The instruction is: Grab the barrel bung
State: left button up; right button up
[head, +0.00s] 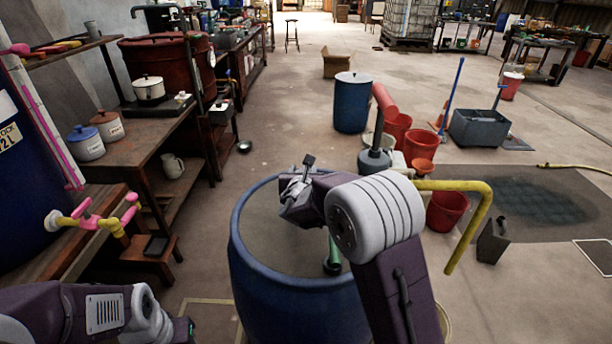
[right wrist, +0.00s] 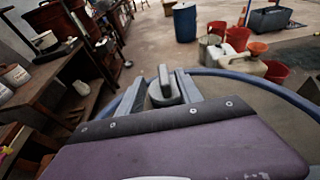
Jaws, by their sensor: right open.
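A grey piece with an upright handle, which looks like the barrel bung (right wrist: 165,92), shows in the right wrist view between the two fingers of my right gripper (right wrist: 162,84). The fingers stand apart, one on each side of it; I cannot tell whether they touch it.
A green-ended pipe (head: 332,262) stands inside the barrel, behind my right arm. A wooden bench (head: 135,150) with pots runs along the left. Red buckets (head: 446,211) and a yellow bent pipe (head: 486,200) are to the right.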

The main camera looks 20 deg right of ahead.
jog(key=x, duration=0.5)
jog(key=shift+w+d+f, duration=0.15)
jog(key=shift+d+f, duration=0.15)
jog(key=shift+f, duration=0.05)
jog(key=shift+r, duration=0.1)
grip_shut()
